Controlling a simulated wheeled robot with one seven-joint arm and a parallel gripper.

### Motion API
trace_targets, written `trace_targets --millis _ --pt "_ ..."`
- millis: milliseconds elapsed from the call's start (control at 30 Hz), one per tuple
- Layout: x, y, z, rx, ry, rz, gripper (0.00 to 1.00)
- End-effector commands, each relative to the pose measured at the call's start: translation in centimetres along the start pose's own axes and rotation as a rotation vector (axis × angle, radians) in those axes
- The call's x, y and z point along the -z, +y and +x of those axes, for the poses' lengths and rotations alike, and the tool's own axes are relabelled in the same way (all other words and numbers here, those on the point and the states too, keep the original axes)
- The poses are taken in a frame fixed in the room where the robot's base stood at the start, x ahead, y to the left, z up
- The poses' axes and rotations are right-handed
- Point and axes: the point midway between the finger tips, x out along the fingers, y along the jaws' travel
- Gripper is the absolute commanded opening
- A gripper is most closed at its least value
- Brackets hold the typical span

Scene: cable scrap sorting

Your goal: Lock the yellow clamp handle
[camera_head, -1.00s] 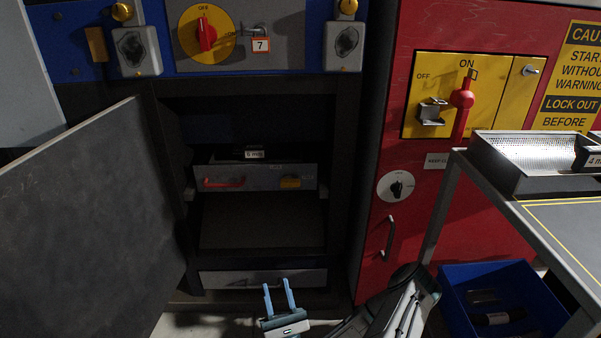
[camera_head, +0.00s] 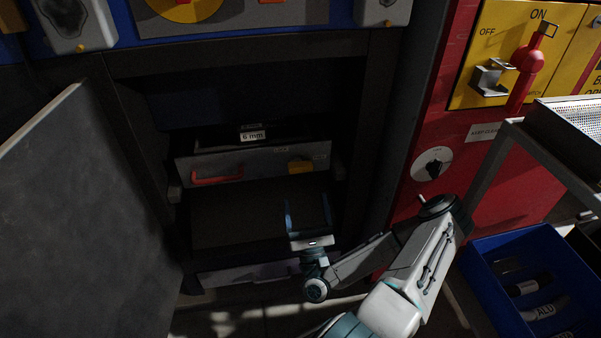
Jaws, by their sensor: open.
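The yellow clamp handle (camera_head: 300,166) is a small block on the right part of a grey drawer front (camera_head: 262,161) inside the dark open cabinet. My gripper (camera_head: 307,212) is just below and in front of it in the picture, pointing up. Its two blue fingers are spread apart with nothing between them. The fingers look apart from the handle. The handle's exact position, locked or not, is too small to tell.
A red handle (camera_head: 217,178) is on the same drawer front, left of the yellow one. A dark open door (camera_head: 80,220) stands at the left. A red cabinet (camera_head: 480,185), a grey table (camera_head: 545,158) and a blue bin (camera_head: 480,285) are at the right.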

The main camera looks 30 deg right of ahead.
Motion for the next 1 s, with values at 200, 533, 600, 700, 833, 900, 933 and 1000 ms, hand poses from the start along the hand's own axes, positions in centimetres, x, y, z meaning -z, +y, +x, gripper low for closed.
trace_targets --millis 200,533,600,700,833,900,933,1000 --pt "0.0 0.1 4.4 -0.003 -0.004 0.0 0.78" --pt "0.0 0.3 8.3 -0.004 0.0 0.003 0.78" --pt "0.0 0.3 8.6 -0.004 0.0 0.004 0.78" --pt "0.0 0.3 8.7 -0.004 0.0 0.005 0.78" --pt "0.0 0.3 8.6 -0.004 0.0 0.005 0.78" --pt "0.0 0.3 8.6 -0.004 0.0 0.004 0.67" --pt "0.0 0.3 8.6 -0.004 0.0 0.004 0.59" --pt "0.0 0.3 8.6 -0.004 0.0 0.004 0.39"
